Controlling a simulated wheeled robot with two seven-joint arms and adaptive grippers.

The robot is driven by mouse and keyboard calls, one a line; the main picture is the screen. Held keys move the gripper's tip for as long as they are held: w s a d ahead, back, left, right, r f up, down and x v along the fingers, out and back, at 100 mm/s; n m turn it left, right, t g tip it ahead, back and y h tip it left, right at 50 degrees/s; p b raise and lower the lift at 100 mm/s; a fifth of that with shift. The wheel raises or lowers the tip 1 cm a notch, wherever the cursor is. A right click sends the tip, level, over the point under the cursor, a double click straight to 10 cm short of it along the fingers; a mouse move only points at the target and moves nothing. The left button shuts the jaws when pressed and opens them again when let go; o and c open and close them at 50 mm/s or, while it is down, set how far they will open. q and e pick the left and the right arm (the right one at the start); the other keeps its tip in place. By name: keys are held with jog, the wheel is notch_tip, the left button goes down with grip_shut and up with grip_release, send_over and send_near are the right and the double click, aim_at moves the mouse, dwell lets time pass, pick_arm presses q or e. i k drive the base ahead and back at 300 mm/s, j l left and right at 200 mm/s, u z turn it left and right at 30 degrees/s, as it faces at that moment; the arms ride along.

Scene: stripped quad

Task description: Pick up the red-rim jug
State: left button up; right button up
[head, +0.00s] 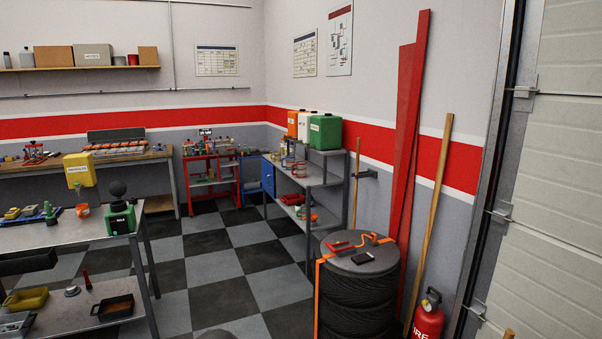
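Several small vessels (300,168) stand on the top of the grey metal shelf bench (325,178) along the right-hand wall. Some show reddish or pink edges, but they are small and overlap. I cannot tell for sure which of them is the red-rim jug. Neither of my grippers shows in the head view.
Orange, white and green canisters (325,133) stand behind the vessels. A tyre stack (357,300) with an orange strap stands in front of the bench, near a red extinguisher (429,315). A cluttered metal table (60,237) is at left. The checkered floor (215,265) between is clear.

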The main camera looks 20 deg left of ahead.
aim_at(301, 166)
jog(key=i+j+u, duration=0.3)
jog(key=i+j, duration=0.15)
jog(key=i+j+u, duration=0.3)
jog(key=i, duration=0.35)
jog(key=i+j+u, duration=0.3)
jog(key=i, duration=0.3)
jog(key=i+l+u, duration=0.1)
jog(key=i+u, duration=0.2)
jog(key=i, duration=2.25)
jog(key=i+z, duration=0.2)
jog(key=i, duration=0.25)
jog(key=i+j+z, duration=0.15)
jog(key=i, duration=0.3)
jog(key=i+j+z, duration=0.2)
jog(key=i, duration=0.25)
jog(key=i+j+z, duration=0.2)
jog(key=i, duration=0.2)
